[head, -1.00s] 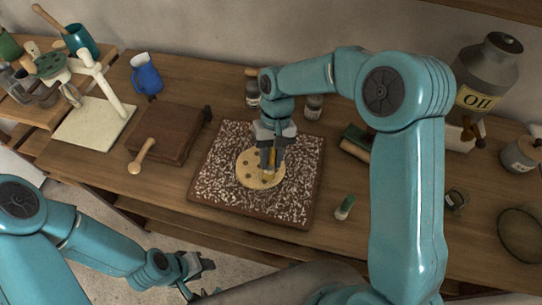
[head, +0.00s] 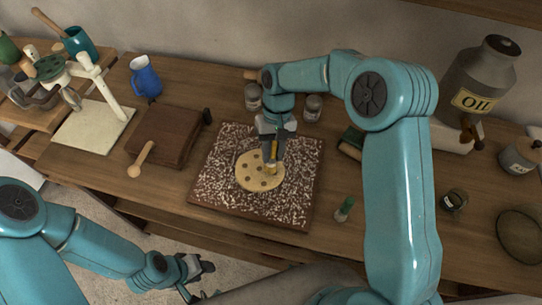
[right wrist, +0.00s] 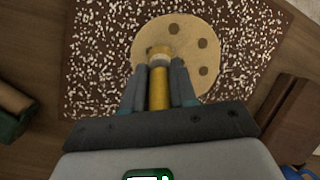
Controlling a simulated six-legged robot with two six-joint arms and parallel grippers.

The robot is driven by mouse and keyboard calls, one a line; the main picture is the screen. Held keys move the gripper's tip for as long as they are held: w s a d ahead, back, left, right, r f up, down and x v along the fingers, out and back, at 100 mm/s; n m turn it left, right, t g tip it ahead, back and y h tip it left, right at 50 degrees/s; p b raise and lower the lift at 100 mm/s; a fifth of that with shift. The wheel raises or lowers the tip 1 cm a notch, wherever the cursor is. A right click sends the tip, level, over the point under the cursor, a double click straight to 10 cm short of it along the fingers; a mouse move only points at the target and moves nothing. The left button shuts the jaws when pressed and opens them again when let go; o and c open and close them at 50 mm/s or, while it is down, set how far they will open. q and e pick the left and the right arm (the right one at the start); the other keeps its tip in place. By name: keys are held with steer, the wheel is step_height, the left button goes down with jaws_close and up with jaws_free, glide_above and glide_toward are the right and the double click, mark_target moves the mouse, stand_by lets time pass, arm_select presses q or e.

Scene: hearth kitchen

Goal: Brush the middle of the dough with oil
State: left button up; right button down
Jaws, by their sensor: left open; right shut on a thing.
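The dough (head: 255,180) is a flat, pale round with several dark spots, lying on a dark speckled board (head: 225,195) in mid-table. It also shows in the right wrist view (right wrist: 205,40). My right gripper (head: 272,152) is over the dough and shut on a brush with a yellow handle (right wrist: 159,90). The brush's pale head (right wrist: 160,54) is over the dough's near part in the wrist view; I cannot tell whether it touches. My left gripper (head: 198,275) is open and empty, low in front of the table edge. A grey can labelled OIL (head: 475,90) stands at the back right.
A wooden box (head: 165,135) with a wooden spoon (head: 142,158) and a blue jug (head: 146,76) are to the left. Two small jars (head: 313,107) stand behind the board. A small green-topped thing (head: 345,208) stands right of the board, near my right arm.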

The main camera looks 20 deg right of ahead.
steer(key=shift+w+d+r+p, duration=0.1)
steer(key=shift+w+d+p, duration=0.3)
steer(key=shift+w, duration=0.35)
steer(key=shift+w+d, duration=0.35)
steer(key=shift+w, duration=0.2)
steer(key=shift+w+d, duration=0.3)
steer(key=shift+w, duration=0.2)
steer(key=shift+s+a+f, duration=0.25)
steer(key=shift+s+a, duration=0.05)
steer(key=shift+s, duration=0.2)
steer(key=shift+s+a+r+b, duration=0.1)
steer(key=shift+s+a+b, duration=0.25)
steer(key=shift+s, duration=0.25)
steer(key=shift+s+a+b, duration=0.2)
steer(key=shift+s+a, duration=0.1)
steer(key=shift+s, duration=0.3)
steer(key=shift+s+a, duration=0.15)
steer(key=shift+s, duration=0.05)
steer(key=shift+s+a+b, duration=0.3)
steer(key=shift+s+a, duration=0.1)
steer(key=shift+s, duration=0.3)
steer(key=shift+s+a+b, duration=0.25)
steer(key=shift+s+a, duration=0.15)
steer(key=shift+s, duration=0.3)
